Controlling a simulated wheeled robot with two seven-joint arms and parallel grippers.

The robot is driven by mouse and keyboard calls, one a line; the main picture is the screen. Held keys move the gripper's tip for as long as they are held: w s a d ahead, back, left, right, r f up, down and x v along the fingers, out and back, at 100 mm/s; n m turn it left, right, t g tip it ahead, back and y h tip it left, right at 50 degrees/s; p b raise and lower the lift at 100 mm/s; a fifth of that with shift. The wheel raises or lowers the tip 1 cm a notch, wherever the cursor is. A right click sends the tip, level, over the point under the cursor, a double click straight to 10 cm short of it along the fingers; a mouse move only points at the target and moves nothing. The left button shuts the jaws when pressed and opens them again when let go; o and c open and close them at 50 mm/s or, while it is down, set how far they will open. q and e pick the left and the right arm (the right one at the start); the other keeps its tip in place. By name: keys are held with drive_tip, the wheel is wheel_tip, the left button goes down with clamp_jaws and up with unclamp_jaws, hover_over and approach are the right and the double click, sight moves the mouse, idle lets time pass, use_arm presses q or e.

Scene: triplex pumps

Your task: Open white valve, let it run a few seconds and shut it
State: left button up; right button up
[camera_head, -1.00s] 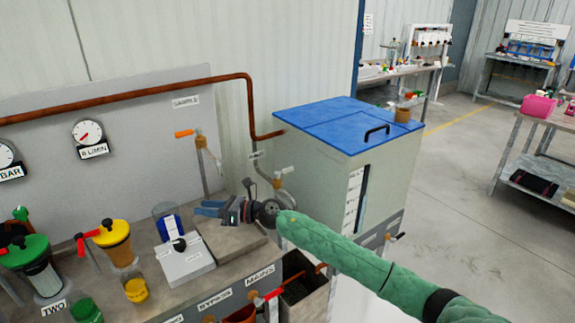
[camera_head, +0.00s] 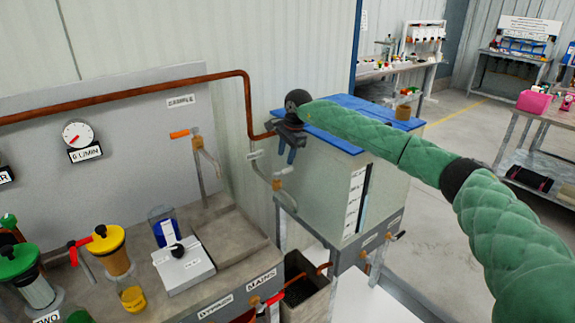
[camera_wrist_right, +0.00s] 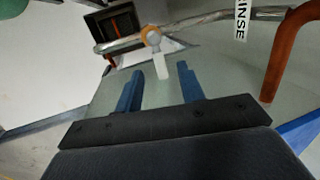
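The white valve handle (camera_head: 284,171) sits on a brass-coloured valve body on the grey pipe at the left side of the blue-lidded tank. In the right wrist view the white handle (camera_wrist_right: 163,68) stands just beyond my fingertips, roughly midway between them and apart from both. My right gripper (camera_head: 286,156) points down above the valve in the head view. Its two blue fingers are spread with nothing between them; the open right gripper (camera_wrist_right: 160,80) also shows in the wrist view. My left gripper is in no frame.
The tank with a blue lid (camera_head: 341,110) stands right behind the gripper. A copper pipe (camera_head: 248,105) drops close to its left. A red-handled mains valve (camera_head: 273,298) and an open bin (camera_head: 304,300) are below.

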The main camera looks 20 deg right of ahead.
sight(290, 168)
drive_tip(key=shift+h, duration=0.4)
drive_tip(key=d+f+p, duration=0.1)
drive_tip(key=w+d+f, duration=0.1)
drive_tip(key=f, duration=0.1)
drive_tip(key=shift+w+d+f+p, duration=0.15)
drive_tip(key=shift+w+f+p, duration=0.1)
drive_tip(key=shift+p, duration=0.15)
drive_tip(key=shift+x, duration=0.8)
drive_tip(key=shift+w+f, duration=0.1)
drive_tip(key=shift+f, duration=0.45)
use_arm(q)
drive_tip(key=shift+a+f+g, duration=0.3)
drive_tip(key=shift+a+f, duration=0.1)
drive_tip(key=shift+a, duration=0.4)
use_arm(e)
drive_tip(key=shift+c, duration=0.5)
clamp_jaws()
